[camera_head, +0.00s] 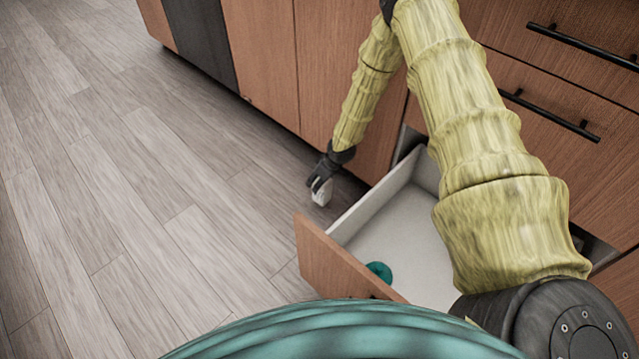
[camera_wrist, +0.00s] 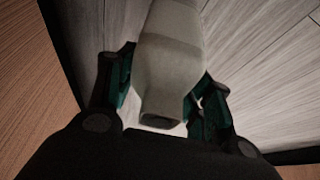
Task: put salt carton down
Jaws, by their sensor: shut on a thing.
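The salt carton, a pale grey-white thing, shows in the wrist view (camera_wrist: 172,60) between the two fingers of my gripper (camera_wrist: 160,105). In the head view only a small white part of the carton (camera_head: 321,193) shows below my gripper (camera_head: 318,184). My gripper is shut on it and points downward. It is just outside the left side of the open drawer, in front of the cabinet face and over the wood floor. I cannot tell whether the carton touches the floor.
The open drawer (camera_head: 399,231) stands out to the right of my gripper, with a teal round thing (camera_head: 379,271) inside near its front. Brown cabinet fronts (camera_head: 262,55) with black handles (camera_head: 548,115) run along the back. The wood floor (camera_head: 130,190) at left is clear.

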